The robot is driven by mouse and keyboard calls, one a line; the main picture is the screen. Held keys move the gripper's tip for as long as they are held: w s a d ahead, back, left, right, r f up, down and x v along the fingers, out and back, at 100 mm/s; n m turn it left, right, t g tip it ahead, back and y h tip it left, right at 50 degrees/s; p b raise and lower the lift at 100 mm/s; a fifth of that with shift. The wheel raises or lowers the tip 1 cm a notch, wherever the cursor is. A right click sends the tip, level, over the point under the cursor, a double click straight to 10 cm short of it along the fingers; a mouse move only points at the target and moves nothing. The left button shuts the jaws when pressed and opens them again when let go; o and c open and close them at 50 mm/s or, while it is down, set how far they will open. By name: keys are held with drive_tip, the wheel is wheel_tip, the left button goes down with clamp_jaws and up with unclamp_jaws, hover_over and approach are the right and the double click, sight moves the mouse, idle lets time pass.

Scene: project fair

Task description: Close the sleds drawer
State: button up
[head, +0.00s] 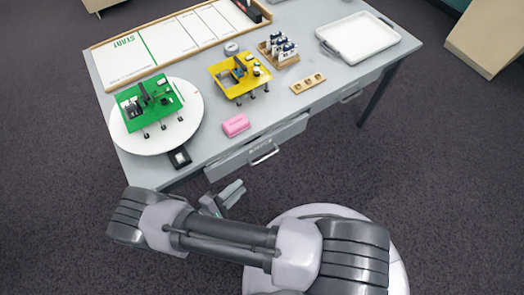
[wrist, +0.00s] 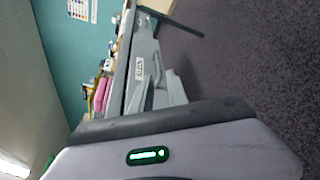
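A grey drawer (head: 235,163) is under the front edge of the grey table. Its front seems to stand a little out from the table, and it has a pale bar handle (head: 265,155) and a small label too small to read.
A second drawer (head: 352,94) is farther right under the table. On the table are a pink block (head: 236,125), a white turntable (head: 117,133) with a green model, a yellow model (head: 228,83) and a white tray (head: 358,51). The carpet in front is clear.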

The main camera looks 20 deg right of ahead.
sight(264, 158)
drive_tip(key=shift+n+t, duration=0.3)
drive_tip(key=shift+t, duration=0.1)
drive_tip(key=b+x, duration=0.1)
drive_tip(key=x, duration=0.4)
drive_tip(key=b+x, duration=0.1)
drive_tip(key=x, duration=0.5)
drive_tip(key=b+x, duration=0.1)
drive_tip(key=x, duration=0.5)
drive_tip(key=shift+w+a+f+b, duration=0.35)
drive_tip(key=shift+a, duration=0.05)
drive_tip(key=shift+c, duration=0.4)
clamp_jaws()
